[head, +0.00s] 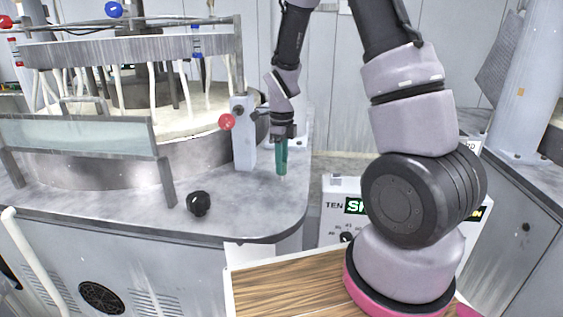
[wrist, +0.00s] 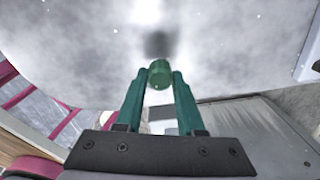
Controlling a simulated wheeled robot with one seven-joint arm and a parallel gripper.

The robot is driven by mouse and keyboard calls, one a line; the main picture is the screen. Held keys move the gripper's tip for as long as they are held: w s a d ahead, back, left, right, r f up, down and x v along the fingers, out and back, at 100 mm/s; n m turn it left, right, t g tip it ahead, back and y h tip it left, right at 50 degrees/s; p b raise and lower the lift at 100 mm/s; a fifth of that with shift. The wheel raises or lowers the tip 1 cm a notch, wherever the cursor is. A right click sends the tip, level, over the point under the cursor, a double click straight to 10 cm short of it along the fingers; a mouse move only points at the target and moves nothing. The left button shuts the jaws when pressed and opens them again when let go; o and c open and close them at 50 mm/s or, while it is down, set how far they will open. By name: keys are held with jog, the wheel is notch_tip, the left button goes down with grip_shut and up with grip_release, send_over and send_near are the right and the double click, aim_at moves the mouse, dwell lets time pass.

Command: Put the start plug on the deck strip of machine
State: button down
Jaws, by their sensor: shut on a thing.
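My gripper (head: 281,160) has two green fingers and points down over the grey deck strip (head: 245,207) of the machine at left. In the wrist view the fingers (wrist: 159,82) are shut on a short green cylinder, the start plug (wrist: 159,72), held at their tips. In the head view the plug is hard to tell from the fingers. The grey deck fills the upper wrist view, with a dark shadow just beyond the plug. Whether the plug touches the deck I cannot tell.
A grey post (head: 243,135) with a red knob (head: 226,121) stands just left of my gripper. A black knob (head: 199,203) sits near the deck's front edge. The round platen (head: 190,122) and a clear guard (head: 80,138) are further left. The deck around the fingertips is clear.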

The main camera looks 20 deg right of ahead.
jog(key=shift+f, duration=0.1)
jog(key=c, duration=0.5)
grip_release()
notch_tip(320, 180, up, 12)
jog(key=shift+s+d+r+n+t+y, duration=0.35)
jog(key=shift+s+d+r+n+t, duration=0.7)
jog(key=shift+s+r+n, duration=2.3)
jog(key=shift+s+d+r+n+t+y, duration=0.45)
jog(key=shift+s+r+n+t, duration=0.9)
jog(key=shift+s+r+n, duration=1.95)
jog(key=shift+s+d+r+n+t+y, duration=0.2)
jog(key=shift+s+d+r+n+t, duration=0.9)
jog(key=shift+s+r+n, duration=2.25)
jog(key=shift+w+a+f+n, duration=0.1)
jog(key=shift+w+f+n, duration=0.25)
jog(key=shift+f, duration=0.2)
jog(key=shift+w+f+n, duration=0.3)
jog(key=shift+f+n, duration=0.05)
jog(key=shift+f, duration=0.15)
